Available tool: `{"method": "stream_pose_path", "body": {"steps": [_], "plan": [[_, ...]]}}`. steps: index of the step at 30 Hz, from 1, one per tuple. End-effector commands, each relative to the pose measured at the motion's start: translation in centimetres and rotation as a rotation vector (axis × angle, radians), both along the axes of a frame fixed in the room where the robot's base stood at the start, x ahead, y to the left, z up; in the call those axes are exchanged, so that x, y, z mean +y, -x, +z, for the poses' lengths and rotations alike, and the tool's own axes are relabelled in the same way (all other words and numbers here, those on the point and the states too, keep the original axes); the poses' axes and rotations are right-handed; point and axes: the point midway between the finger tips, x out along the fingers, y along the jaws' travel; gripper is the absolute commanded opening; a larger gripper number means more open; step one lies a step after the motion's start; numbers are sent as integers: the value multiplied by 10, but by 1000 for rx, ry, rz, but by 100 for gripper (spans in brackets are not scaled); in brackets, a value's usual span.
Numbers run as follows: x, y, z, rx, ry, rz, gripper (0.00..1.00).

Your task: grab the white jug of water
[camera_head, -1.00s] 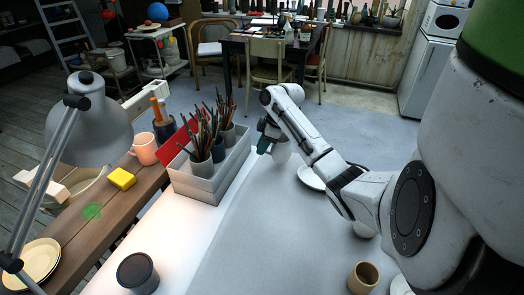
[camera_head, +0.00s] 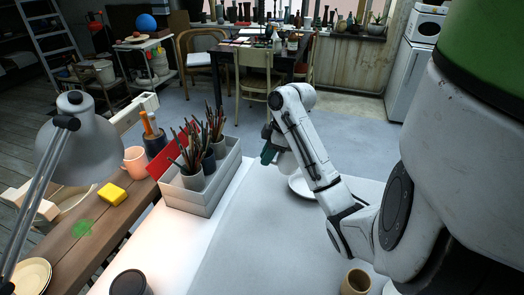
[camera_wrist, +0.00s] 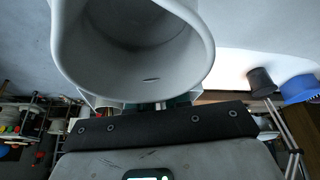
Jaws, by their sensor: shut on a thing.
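The white jug (camera_wrist: 135,85) fills the top of the wrist view, with its wide open mouth and rim facing the camera. Its inside looks pale grey, and I cannot make out the water level. My gripper (camera_head: 269,152) is shut on the jug. In the head view only a pale part of the jug (camera_head: 287,163) shows beside the dark green fingers, partly hidden by my arm. I cannot tell whether the jug touches the table.
A white plate (camera_head: 299,187) lies close to the jug. A grey divided box (camera_head: 205,195) with brush pots stands left. A beige cup (camera_head: 356,281) stands near the front, a dark pot (camera_head: 129,283) at front left. The grey tabletop between is clear.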

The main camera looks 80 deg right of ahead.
Motion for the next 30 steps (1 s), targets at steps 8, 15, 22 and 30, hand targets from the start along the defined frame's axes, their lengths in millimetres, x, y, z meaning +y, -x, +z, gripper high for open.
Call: {"method": "stream_pose_path", "body": {"steps": [8, 15, 22, 30], "plan": [[16, 15, 12, -2, -1, -2, 0], [24, 22, 16, 0, 0, -2, 0], [29, 26, 18, 0, 1, -1, 0], [31, 28, 19, -1, -1, -1, 0]]}}
